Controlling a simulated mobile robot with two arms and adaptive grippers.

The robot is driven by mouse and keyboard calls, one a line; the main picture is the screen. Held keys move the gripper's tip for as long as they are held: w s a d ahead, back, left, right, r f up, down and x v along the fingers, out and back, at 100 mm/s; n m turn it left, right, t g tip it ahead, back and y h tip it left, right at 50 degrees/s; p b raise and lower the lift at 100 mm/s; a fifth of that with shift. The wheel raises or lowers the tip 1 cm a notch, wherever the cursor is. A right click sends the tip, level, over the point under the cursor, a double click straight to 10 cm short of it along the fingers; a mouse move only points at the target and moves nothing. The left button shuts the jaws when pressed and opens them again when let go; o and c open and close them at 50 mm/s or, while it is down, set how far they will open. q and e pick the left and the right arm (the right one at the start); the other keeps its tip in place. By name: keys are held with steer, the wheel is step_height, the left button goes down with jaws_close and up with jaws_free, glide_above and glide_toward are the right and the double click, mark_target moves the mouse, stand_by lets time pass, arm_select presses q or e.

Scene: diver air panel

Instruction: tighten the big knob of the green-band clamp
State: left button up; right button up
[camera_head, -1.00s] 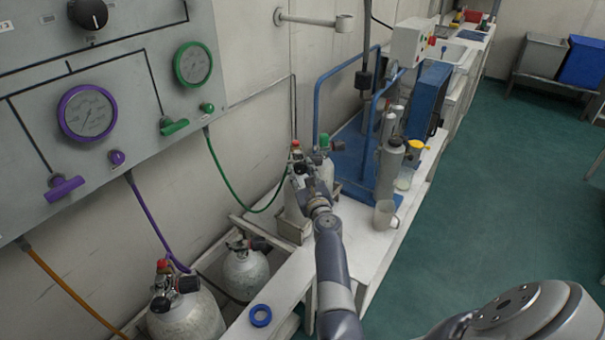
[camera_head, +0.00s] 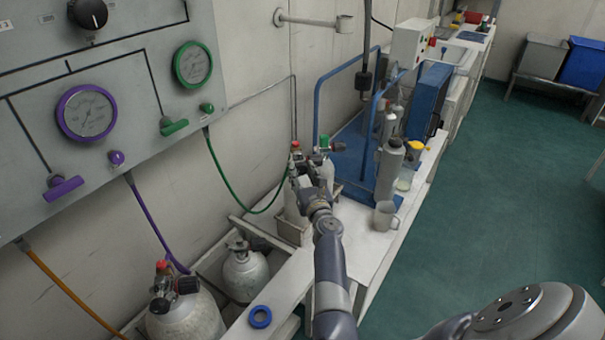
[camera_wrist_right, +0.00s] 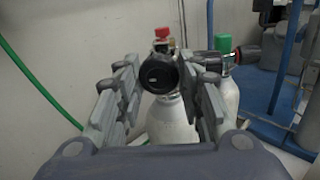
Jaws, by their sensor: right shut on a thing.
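The big knob (camera_wrist_right: 158,73) is round and black and faces the right wrist camera in front of a pale grey cylinder (camera_wrist_right: 170,122). My right gripper (camera_wrist_right: 159,78) is shut on this knob, with one finger on its left and one on its right. In the head view, my right gripper (camera_head: 304,178) is at the cylinder top where the green hose (camera_head: 240,203) ends. The gripper hides most of the clamp there, and I cannot make out its green band. My left gripper is not in view.
A second cylinder with a green cap (camera_head: 325,142) stands close to the right of the gripper. A blue frame (camera_head: 316,110), a grey bottle (camera_head: 388,170) and a mug (camera_head: 385,214) are beyond it. A blue ring (camera_head: 260,316) lies on the bench near the front.

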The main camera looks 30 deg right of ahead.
steer(key=shift+f, duration=0.1)
steer(key=o, duration=1.1)
steer(key=shift+c, duration=0.2)
